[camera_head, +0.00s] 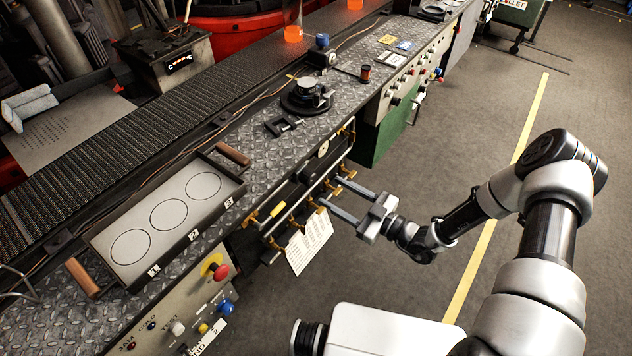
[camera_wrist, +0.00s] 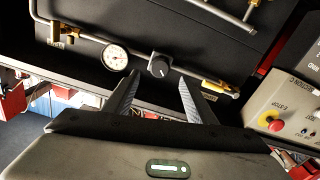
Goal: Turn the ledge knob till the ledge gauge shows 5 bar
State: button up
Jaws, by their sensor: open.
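The ledge knob (camera_wrist: 159,66) is black and round with a pale pointer line, on a pipe under the dark ledge in the wrist view. The ledge gauge (camera_wrist: 115,57) is a white dial to its left; its reading is too small to make out. The gauge also shows in the head view (camera_head: 323,148) as a small pale dial. My gripper (camera_wrist: 160,77) is open and empty, its fingers pointing at the knob from either side in the picture. In the head view my gripper (camera_head: 328,189) reaches the ledge's front; I cannot make out the knob there.
Pipes with brass fittings (camera_wrist: 216,86) run beside the knob. A paper sheet (camera_head: 309,242) hangs below the ledge. A tray (camera_head: 125,270) with three circles lies on the bench. A panel with a red button (camera_wrist: 275,125) is at right. The floor behind my gripper is clear.

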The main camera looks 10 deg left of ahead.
aim_at(313, 180)
jog(key=x, duration=0.7)
jog(key=shift+a, duration=0.15)
jog(key=c, duration=1)
jog(key=shift+c, duration=0.2)
